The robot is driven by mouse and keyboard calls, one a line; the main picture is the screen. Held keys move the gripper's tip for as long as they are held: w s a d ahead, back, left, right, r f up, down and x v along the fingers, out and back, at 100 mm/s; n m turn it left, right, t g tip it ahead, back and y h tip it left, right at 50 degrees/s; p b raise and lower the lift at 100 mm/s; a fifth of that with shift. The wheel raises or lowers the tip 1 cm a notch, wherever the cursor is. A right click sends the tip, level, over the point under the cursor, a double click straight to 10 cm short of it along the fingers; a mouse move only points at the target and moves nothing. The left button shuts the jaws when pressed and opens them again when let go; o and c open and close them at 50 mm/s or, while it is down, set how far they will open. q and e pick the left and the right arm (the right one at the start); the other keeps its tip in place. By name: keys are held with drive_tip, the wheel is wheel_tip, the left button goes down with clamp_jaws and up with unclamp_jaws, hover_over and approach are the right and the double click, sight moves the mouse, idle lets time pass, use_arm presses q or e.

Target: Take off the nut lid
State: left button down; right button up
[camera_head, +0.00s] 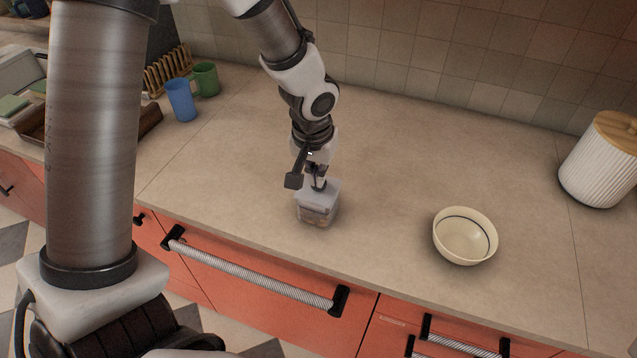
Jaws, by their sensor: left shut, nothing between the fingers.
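A small clear canister (316,215) with a pale, translucent lid (330,190) stands on the counter near its front edge. Tan contents, likely nuts, show low inside it. The lid appears to be on the canister. My left gripper (319,186) points down right at the lid, with its fingers shut and nothing held between them. The fingertips overlap the lid in the picture; I cannot tell whether they touch it. The gripper hides part of the lid's top. My right gripper is not in view.
A cream bowl (465,238) sits to the right on the counter (400,150). A ribbed white canister with a wooden lid (605,160) stands far right. Blue (181,100) and green (206,79) mugs and a wooden rack (167,72) are back left. The counter between canister and bowl is clear.

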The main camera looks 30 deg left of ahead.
use_arm(q)
wheel_tip(320, 180, up, 9)
drive_tip(key=p, duration=0.7)
drive_tip(key=shift+p, duration=0.35)
drive_tip(key=shift+f, duration=0.1)
